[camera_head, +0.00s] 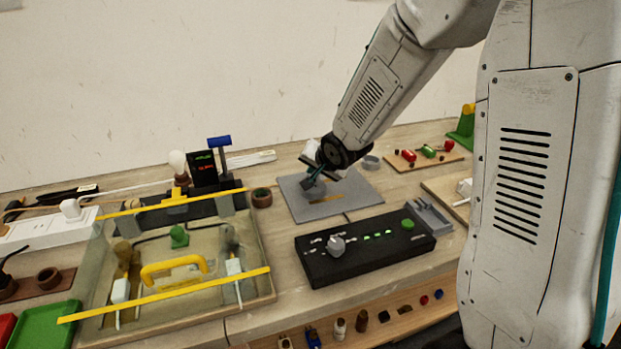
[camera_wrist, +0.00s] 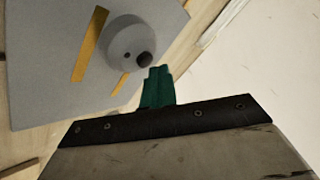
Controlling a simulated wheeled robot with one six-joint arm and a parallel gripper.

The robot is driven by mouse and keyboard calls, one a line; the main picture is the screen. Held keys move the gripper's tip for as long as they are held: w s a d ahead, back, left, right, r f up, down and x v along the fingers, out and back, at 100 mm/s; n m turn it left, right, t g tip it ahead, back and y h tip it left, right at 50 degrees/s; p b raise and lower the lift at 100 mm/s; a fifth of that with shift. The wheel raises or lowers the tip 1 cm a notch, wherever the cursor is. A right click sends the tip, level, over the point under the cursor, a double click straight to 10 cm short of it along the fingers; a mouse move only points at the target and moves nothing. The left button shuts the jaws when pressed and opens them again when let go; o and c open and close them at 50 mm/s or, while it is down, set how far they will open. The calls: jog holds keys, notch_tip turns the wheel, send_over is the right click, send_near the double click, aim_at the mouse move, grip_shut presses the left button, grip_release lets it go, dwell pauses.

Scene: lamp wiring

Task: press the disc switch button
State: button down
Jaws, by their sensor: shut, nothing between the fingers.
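The grey disc switch (camera_wrist: 128,38) sits on a grey plate (camera_wrist: 40,70) with yellow strips, seen in the wrist view. A dark round button (camera_wrist: 143,60) stands near the disc's edge, and a smaller dark dot lies beside it. My gripper (camera_wrist: 158,72) has its dark green fingers together and empty, with the tips close to the button. I cannot tell whether they touch it. In the head view, my gripper (camera_head: 308,184) reaches down over the plate (camera_head: 358,194) and hides much of the disc.
A black control box (camera_head: 365,260) with a knob and green lights stands in front of the plate. A clear-walled tray (camera_head: 255,245) with yellow bars is at the left, near a bulb (camera_head: 178,160) and a white power strip (camera_head: 40,230). A board with red and green parts (camera_head: 428,155) lies at the right.

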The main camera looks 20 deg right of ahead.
jog(key=shift+f, duration=0.15)
jog(key=shift+f, duration=0.35)
jog(key=shift+r, duration=0.1)
dwell(0.4)
jog(key=shift+r, duration=0.4)
dwell(0.8)
